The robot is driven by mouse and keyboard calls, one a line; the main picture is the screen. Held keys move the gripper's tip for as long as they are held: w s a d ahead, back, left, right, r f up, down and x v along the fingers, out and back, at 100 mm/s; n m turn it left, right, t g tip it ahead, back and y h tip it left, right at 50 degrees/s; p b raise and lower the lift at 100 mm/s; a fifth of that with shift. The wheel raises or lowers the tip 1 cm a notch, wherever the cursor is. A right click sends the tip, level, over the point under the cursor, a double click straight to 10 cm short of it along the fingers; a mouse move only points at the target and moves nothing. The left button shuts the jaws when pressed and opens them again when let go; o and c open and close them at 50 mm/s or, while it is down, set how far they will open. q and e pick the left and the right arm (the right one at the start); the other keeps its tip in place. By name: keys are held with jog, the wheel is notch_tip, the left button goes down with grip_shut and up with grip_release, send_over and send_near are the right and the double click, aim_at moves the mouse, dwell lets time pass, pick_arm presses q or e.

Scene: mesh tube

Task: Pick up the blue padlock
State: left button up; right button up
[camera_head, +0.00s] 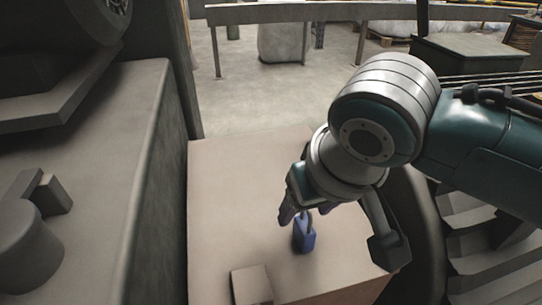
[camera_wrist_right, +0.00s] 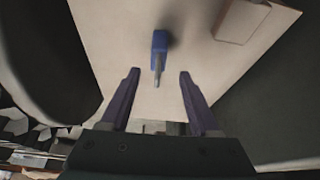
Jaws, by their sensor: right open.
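The blue padlock (camera_head: 303,236) stands on a tan box top (camera_head: 235,200), its grey shackle pointing up toward my right gripper. In the right wrist view the padlock (camera_wrist_right: 159,44) lies ahead of the fingers, with the shackle end reaching toward the gap between them. My right gripper (camera_head: 296,212) is open just above the padlock in the head view, and its purple fingers (camera_wrist_right: 157,75) stand apart on either side in the wrist view. The fingers do not appear to touch it. My left gripper is not in view.
A small tan block (camera_head: 252,285) sits on the box top near the front; it also shows in the wrist view (camera_wrist_right: 241,20). A large grey machine (camera_head: 90,180) stands left of the box. A dark rounded part (camera_head: 415,225) stands at the right. Open floor (camera_head: 270,100) lies behind.

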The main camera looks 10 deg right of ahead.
aim_at(302, 219)
jog(key=b+x, duration=0.2)
jog(key=x, duration=0.2)
jog(key=shift+w+d+f, duration=0.1)
jog(key=shift+d+f, duration=0.05)
jog(key=shift+f, duration=0.15)
jog(key=shift+c, duration=0.3)
grip_shut()
